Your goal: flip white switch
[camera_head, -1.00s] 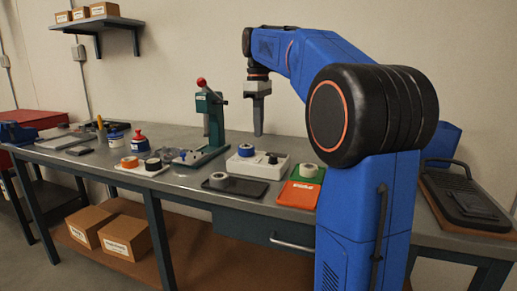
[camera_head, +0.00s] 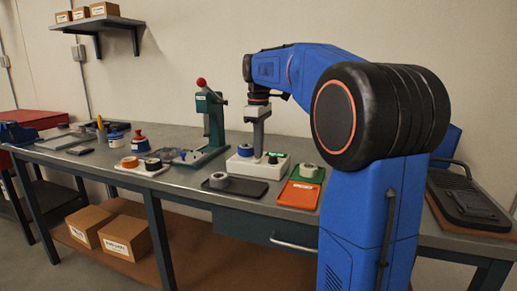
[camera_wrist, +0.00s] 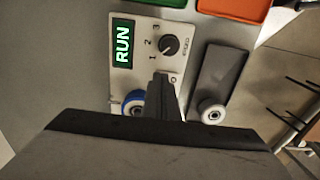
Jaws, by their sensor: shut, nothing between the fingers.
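The white control box (camera_head: 262,169) stands on the bench and also shows in the wrist view (camera_wrist: 140,75). It carries a lit green RUN display (camera_wrist: 122,44) and a dark knob (camera_wrist: 170,46) marked 1, 2, 3. A 0 mark is partly visible beside the fingers. My gripper (camera_head: 259,147) points down at the box; its shut, empty fingers (camera_wrist: 163,82) cover part of the panel in the wrist view. I cannot make out a white switch; it may be hidden behind the fingers. Whether the fingertips touch the panel cannot be told.
A blue-and-white roll (camera_head: 246,150) is right beside my gripper. A green press (camera_head: 209,125) stands to the left. A dark tray (camera_head: 232,187) with a white roll is in front; orange (camera_head: 299,195) and green (camera_head: 318,175) trays lie to the right.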

